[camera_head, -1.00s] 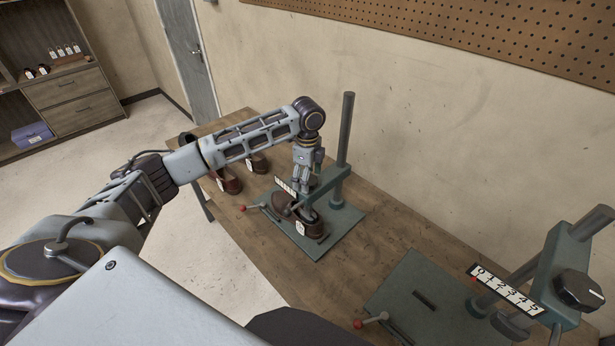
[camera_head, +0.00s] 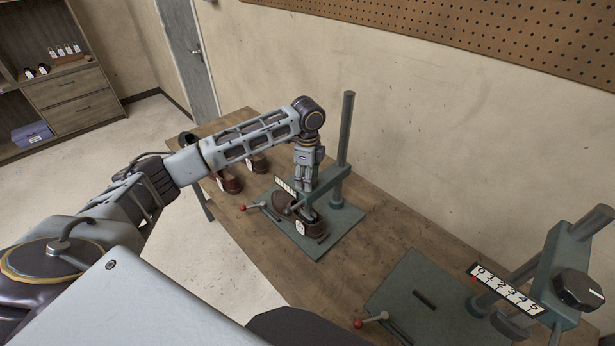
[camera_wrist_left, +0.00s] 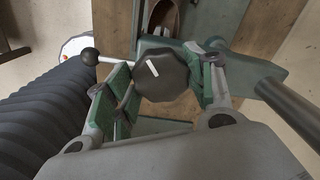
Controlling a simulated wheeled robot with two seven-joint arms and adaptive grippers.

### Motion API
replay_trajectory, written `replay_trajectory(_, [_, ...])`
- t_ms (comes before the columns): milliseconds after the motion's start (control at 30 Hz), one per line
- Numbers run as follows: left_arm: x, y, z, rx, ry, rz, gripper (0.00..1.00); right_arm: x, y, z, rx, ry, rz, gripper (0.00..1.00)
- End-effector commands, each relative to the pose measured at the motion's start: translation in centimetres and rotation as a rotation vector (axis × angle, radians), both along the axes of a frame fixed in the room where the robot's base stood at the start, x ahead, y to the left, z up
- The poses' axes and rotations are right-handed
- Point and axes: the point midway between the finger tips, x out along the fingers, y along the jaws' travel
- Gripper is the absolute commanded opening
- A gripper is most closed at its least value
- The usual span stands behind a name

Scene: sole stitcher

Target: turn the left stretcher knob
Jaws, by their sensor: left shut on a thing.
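The pointer line slants from upper left to lower right. My left gripper (camera_head: 306,188) points down over the stretcher arm in the head view and hides the knob there. In the wrist view, my left gripper (camera_wrist_left: 163,82) has its green pads at the knob's two sides, shut on it. My right gripper is not in view.
A white number scale (camera_head: 285,187) and a red-tipped lever (camera_head: 244,207) sit beside the left stretcher. A second stretcher with a knob (camera_head: 578,290) and scale (camera_head: 507,289) stands at the right. More brown shoes (camera_head: 230,183) lie at the table's far left.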

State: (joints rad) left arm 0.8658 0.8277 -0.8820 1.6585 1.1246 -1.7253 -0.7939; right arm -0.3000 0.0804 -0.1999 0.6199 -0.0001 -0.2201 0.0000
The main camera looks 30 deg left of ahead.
Motion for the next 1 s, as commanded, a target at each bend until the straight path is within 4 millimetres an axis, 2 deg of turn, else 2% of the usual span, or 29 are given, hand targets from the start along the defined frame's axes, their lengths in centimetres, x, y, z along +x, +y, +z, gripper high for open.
replay_trajectory(1000, [-0.19,-0.19,0.02,-0.001,0.000,0.809,0.30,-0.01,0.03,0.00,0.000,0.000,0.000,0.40])
